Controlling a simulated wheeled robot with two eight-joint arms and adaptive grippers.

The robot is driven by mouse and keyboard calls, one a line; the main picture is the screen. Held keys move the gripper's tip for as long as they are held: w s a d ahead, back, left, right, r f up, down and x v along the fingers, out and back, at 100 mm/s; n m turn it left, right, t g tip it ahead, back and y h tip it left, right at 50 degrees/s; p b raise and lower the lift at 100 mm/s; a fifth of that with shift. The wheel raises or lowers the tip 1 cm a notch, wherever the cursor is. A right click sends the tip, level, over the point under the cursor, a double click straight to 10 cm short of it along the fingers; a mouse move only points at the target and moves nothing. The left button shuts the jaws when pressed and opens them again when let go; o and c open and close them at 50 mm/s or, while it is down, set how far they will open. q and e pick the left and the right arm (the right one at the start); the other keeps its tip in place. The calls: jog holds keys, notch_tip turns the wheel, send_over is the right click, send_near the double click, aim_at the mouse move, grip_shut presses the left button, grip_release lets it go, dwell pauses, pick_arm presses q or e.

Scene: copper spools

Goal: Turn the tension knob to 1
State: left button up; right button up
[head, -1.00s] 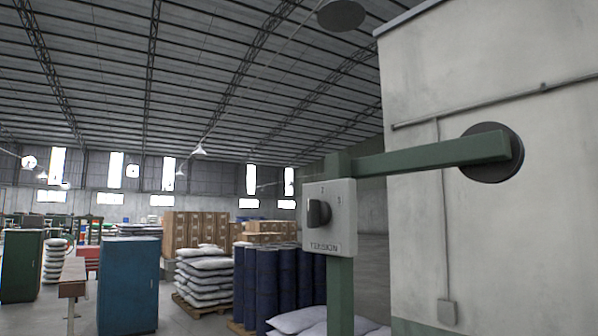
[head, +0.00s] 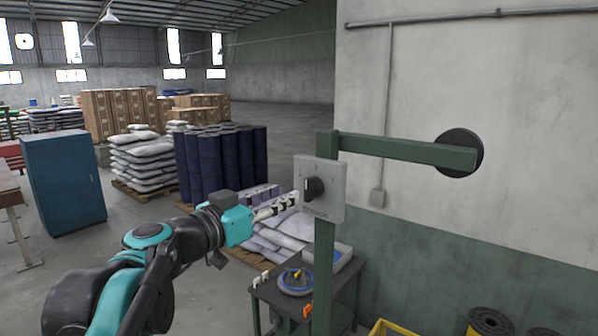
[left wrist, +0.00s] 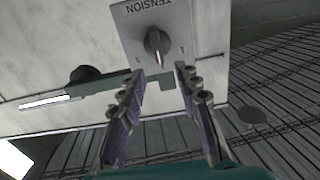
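The tension knob (head: 314,188) is a dark knob on a pale square plate (head: 333,176) mounted on a green post. In the left wrist view the knob (left wrist: 155,45) has a raised grip, and the plate (left wrist: 128,30) reads TENSION upside down. The numbers around the knob are too small to read, so I cannot tell its setting. My left gripper (head: 294,199) points at the knob from the left. In the left wrist view my left gripper (left wrist: 159,72) is open, its two fingers apart, with the knob beyond the tips and apparently clear of them. My right gripper is out of view.
The green post (head: 325,255) carries a side arm (head: 400,148) with a dark disc (head: 459,152). A small table (head: 265,288) with tools stands below. A concrete wall (head: 530,100) is at the right. Sacks and blue drums (head: 222,153) stand behind.

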aim_at(306, 186)
pick_arm(q)
jog(key=p+x, duration=0.1)
jog(key=x, duration=0.6)
jog(key=shift+w+d+f+p, duration=0.15)
jog(key=shift+w+d+p, duration=0.05)
jog(key=shift+p, duration=0.1)
grip_shut()
